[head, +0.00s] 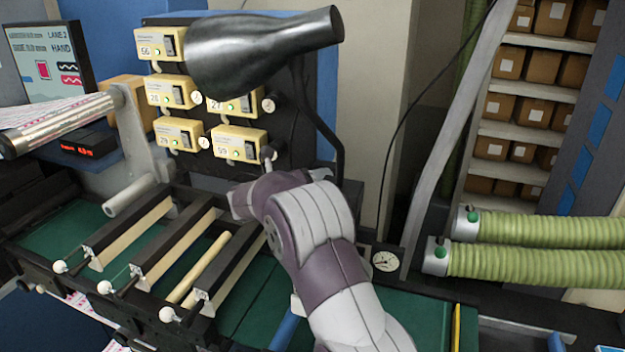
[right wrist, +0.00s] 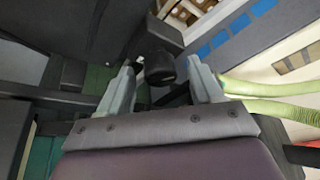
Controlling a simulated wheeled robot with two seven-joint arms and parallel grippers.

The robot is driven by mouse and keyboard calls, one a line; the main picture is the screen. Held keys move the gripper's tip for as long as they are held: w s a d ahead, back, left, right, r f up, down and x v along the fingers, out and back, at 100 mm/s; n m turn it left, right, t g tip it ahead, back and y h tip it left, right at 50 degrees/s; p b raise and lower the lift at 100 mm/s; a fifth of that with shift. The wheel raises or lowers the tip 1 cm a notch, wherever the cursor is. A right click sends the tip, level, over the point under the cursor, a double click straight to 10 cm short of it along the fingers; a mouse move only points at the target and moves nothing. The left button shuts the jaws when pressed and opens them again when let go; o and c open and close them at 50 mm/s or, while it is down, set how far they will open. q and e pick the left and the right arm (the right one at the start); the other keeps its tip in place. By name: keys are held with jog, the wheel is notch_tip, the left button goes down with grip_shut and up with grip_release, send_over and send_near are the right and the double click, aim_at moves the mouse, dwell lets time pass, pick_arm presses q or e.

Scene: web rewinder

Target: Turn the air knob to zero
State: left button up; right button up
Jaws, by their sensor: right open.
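A dark rounded, knob-like part (right wrist: 159,68) shows in the right wrist view between the fingertips of my right gripper (right wrist: 162,66). The two grey fingers are spread apart, one on each side of it. I cannot tell whether they touch it, and no zero mark can be read. In the head view a white round dial (head: 385,261) in a dark housing sits just right of my right arm. The air knob cannot be clearly made out there; my right arm covers the area left of the dial. My left gripper is not in view.
Yellow control boxes (head: 238,146) stand on a dark panel behind a large black duct (head: 262,45). Green ribbed hoses (head: 540,262) run at the right. Bars with white ball ends (head: 108,287) lie at the left. A shelf of cartons (head: 530,112) stands behind.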

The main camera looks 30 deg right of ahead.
jog(key=shift+s, duration=0.15)
jog(key=c, duration=1.1)
jog(key=shift+o, duration=0.2)
jog(key=shift+n+h+b, duration=0.7)
jog(key=shift+n+b, duration=0.4)
jog(key=shift+b, duration=0.15)
jog(key=o, duration=1.1)
jog(key=shift+w+d, duration=0.1)
jog(key=shift+w, duration=0.1)
jog(key=shift+c, duration=0.2)
jog(key=b+v, duration=0.7)
jog(key=v, duration=0.4)
jog(key=shift+a, duration=0.4)
